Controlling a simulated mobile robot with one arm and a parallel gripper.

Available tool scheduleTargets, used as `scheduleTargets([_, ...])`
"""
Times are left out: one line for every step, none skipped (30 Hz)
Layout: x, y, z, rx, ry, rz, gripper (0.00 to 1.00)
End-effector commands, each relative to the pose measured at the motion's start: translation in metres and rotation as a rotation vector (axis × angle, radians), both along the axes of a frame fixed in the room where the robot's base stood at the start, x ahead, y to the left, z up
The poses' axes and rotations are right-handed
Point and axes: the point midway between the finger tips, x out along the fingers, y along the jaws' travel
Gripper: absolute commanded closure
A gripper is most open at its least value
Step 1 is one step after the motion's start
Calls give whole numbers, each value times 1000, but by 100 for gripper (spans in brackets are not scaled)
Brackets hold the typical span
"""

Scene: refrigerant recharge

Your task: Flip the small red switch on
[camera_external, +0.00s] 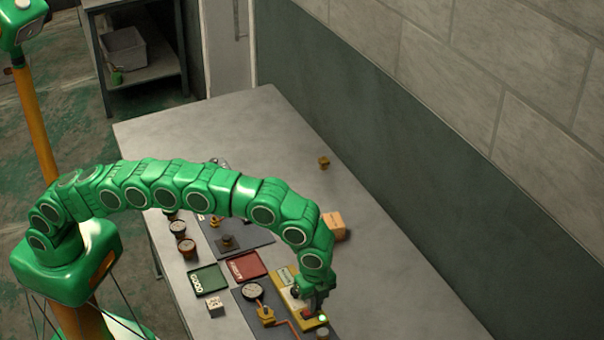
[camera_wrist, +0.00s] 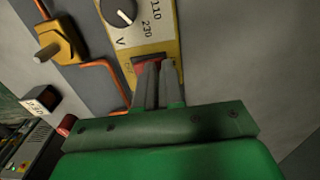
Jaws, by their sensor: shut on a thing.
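In the external view, my gripper (camera_external: 311,298) reaches down onto the yellow panel (camera_external: 286,298) near the table's front right. A green light (camera_external: 322,318) glows at the panel's near end.
Beside the panel are a round gauge (camera_external: 253,291), a brass valve (camera_external: 265,314) and copper pipe. A green tray (camera_external: 208,279), a red tray (camera_external: 245,266) and a white die-like cube (camera_external: 215,306) lie to the left. An orange box (camera_external: 336,226) stands behind. The table's far part is mostly clear.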

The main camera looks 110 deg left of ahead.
Motion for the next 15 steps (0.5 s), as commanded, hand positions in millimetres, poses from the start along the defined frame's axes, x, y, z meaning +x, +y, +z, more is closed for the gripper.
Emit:
scheduleTargets([-10,-4,-26,-3,45,-3,100])
scheduleTargets([-11,-5,-26,-3,45,-3,100])
scheduleTargets([-12,-6,-26,-3,45,-3,100])
scheduleTargets([-13,-7,-26,-3,45,-3,100])
scheduleTargets([-14,-8,-26,-3,45,-3,100])
scheduleTargets([-15,-9,-26,-4,46,-3,100])
scheduleTargets([-16,-10,-26,-4,47,-4,100])
scheduleTargets([-17,-11,-27,-4,49,-4,100])
scheduleTargets([-19,-12,-27,-4,51,-4,100])
scheduleTargets([-20,-12,-27,-5,53,-4,100])
scheduleTargets([-20,-13,-27,-6,55,-4,100])
scheduleTargets([-21,-14,-28,-6,58,-5,100])
scheduleTargets([-22,-14,-28,-6,59,-5,100])
scheduleTargets([-22,-14,-28,-7,61,-5,100])
scheduleTargets([-23,-15,-29,-8,63,-5,100])
